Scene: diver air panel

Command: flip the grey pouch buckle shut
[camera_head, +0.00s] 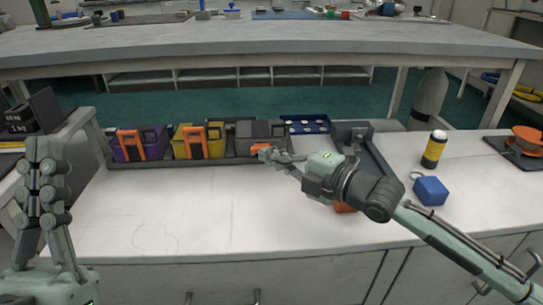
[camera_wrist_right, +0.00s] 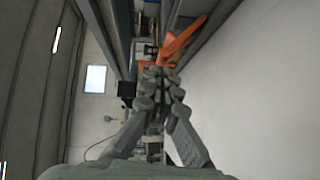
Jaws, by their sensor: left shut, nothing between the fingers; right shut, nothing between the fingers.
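The grey pouch (camera_head: 262,131) stands at the right end of a row of three pouches in a dark tray. Its orange buckle (camera_head: 257,147) shows only in part, behind my right fingertips. I cannot tell whether the buckle is open or shut. My right gripper (camera_head: 270,154) is shut and empty, just in front of the grey pouch and close to its buckle. In the right wrist view my shut fingertips (camera_wrist_right: 160,72) are just below an orange lever (camera_wrist_right: 182,40); whether they touch is unclear. My left gripper (camera_head: 43,150) is shut and empty, raised at the far left.
The purple pouch (camera_head: 140,144) and yellow pouch (camera_head: 198,141) share the tray (camera_head: 180,162) and have orange buckles. A blue tray (camera_head: 310,124) lies behind right. A black-and-yellow bottle (camera_head: 433,152) and blue padlock-like block (camera_head: 430,190) stand to the right. The bench front is clear at left.

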